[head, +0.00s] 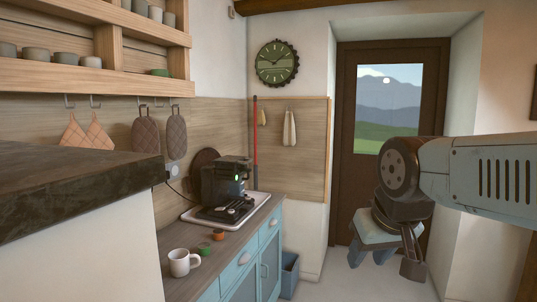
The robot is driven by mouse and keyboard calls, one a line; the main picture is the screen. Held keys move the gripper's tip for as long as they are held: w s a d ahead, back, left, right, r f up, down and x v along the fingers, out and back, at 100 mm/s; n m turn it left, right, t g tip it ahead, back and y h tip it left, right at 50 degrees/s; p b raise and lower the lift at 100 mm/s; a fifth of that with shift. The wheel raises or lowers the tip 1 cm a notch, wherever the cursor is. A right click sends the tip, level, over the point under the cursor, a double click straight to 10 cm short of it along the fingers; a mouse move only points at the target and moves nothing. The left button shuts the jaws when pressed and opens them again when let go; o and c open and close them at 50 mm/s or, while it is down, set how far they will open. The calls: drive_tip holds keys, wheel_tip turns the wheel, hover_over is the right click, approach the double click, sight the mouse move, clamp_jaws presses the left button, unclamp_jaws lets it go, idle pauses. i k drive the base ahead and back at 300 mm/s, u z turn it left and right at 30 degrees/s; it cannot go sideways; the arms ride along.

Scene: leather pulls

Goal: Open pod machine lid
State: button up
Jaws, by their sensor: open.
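The pod machine (212,183) is dark and boxy, with a small green light on its side facing me. It stands on a white tray (262,199) on the wooden counter at the back left. Its top looks level, but it is too small to tell the lid apart clearly. My gripper (385,260) hangs from my arm at the right, in front of the door, pointing down. It is open and empty, well apart from the machine and to its right.
A white mug (181,263), a green pod (205,249) and an orange pod (218,234) stand on the counter (185,285) in front of the machine. A dark raised worktop (75,185) blocks the near left. A blue bin (289,277) stands beyond the blue cabinets (245,280). Some floor (340,285) is clear.

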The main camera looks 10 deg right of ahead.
sight(227, 162)
drive_tip(key=u, duration=0.15)
drive_tip(key=i, duration=1.55)
drive_tip(key=u, duration=0.6)
drive_tip(key=k, duration=0.85)
drive_tip(key=u, duration=0.15)
drive_tip(key=i, duration=0.9)
drive_tip(key=z, duration=0.1)
